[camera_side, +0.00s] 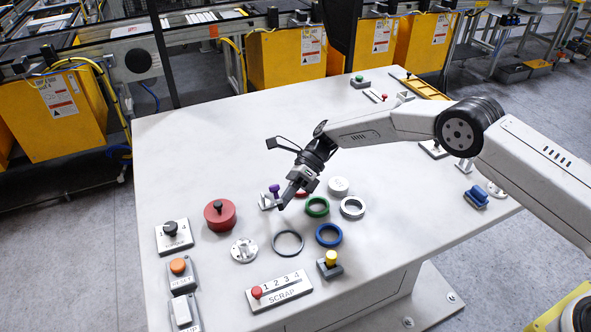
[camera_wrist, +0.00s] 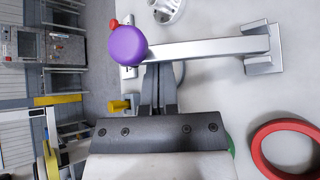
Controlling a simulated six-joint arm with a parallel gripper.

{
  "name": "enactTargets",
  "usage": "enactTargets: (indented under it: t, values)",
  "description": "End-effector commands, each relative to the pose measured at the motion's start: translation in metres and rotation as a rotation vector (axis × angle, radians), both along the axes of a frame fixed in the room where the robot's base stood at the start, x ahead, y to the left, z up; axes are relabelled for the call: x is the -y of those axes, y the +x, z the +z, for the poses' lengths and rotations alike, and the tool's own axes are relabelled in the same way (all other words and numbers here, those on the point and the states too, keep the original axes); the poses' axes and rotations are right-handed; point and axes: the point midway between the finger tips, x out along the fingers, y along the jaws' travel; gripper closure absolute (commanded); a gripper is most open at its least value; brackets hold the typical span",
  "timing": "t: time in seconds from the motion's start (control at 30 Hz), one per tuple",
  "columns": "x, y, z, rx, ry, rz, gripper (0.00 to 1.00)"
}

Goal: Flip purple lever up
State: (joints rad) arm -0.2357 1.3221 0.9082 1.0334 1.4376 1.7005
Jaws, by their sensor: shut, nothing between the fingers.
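The purple lever has a round purple knob (camera_side: 274,188) and a small pale base (camera_side: 265,202) on the white table in the side view. In the wrist view the purple knob (camera_wrist: 127,46) sits at the left end of a silver bar (camera_wrist: 205,49), which runs right to a metal bracket (camera_wrist: 264,50). My gripper (camera_side: 282,206) is low beside the lever, to its right in the side view. In the wrist view my gripper's fingers (camera_wrist: 158,72) are together, with their tips at the bar's lower edge close to the knob. I cannot tell whether they touch the bar.
A red round block (camera_side: 220,222) stands left of the lever. A red ring (camera_wrist: 286,150), a green ring (camera_side: 317,213), a blue ring (camera_side: 329,242) and a white round piece (camera_side: 338,187) lie nearby. The table's back left is clear.

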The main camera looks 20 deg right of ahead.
Motion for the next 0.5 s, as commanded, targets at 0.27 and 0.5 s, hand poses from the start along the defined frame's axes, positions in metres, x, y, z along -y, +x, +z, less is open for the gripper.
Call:
enactTargets:
  t: [0.27, 0.5]
  values:
    - [0.000, 0.009, 0.011, -0.065, 0.002, -0.001, 1.00]
    - [0.000, 0.018, 0.018, -0.063, 0.002, -0.003, 1.00]
